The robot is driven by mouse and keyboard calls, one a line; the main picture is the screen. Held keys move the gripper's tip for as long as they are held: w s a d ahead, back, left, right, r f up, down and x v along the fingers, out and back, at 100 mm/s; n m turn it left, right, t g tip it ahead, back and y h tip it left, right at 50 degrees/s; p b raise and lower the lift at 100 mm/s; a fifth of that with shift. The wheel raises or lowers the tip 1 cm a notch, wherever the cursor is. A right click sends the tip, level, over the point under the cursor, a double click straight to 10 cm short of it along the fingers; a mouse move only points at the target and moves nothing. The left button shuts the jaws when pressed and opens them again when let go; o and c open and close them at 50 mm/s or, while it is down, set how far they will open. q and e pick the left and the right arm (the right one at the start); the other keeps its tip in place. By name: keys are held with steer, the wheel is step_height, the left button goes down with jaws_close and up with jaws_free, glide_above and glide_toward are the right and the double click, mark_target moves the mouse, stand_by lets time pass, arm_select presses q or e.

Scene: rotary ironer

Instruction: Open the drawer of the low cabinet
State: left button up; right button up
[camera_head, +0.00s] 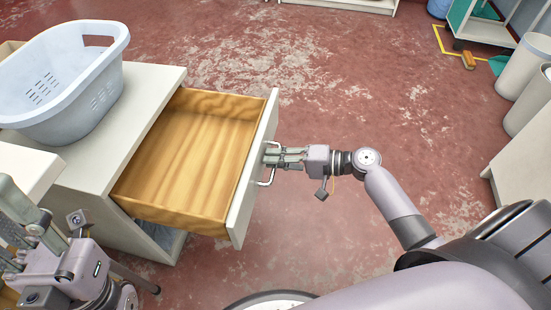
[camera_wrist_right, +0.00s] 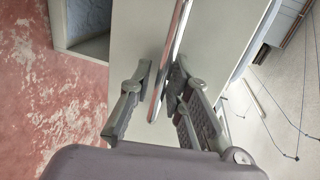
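The low cabinet (camera_head: 140,85) stands at left in the head view. Its drawer (camera_head: 190,150) is pulled far out to the right; the wooden inside is empty. The drawer front (camera_head: 256,165) is pale and carries a metal bar handle (camera_head: 268,176). My right gripper (camera_head: 275,156) is at this handle. In the right wrist view the bar (camera_wrist_right: 170,60) runs between the two fingers (camera_wrist_right: 162,78); a gap shows on the left finger's side, so the gripper looks partly open around it. My left gripper (camera_head: 22,225) is at the lower left, away from the drawer; its finger opening is unclear.
A pale blue laundry basket (camera_head: 75,85) sits on the cabinet top. A white surface (camera_head: 30,165) lies near my left gripper. Bins (camera_head: 525,65) and shelving stand at the far right. The worn red floor (camera_head: 360,80) beyond the drawer front is clear.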

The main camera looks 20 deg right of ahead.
steer(key=v, duration=1.2)
stand_by(0.4)
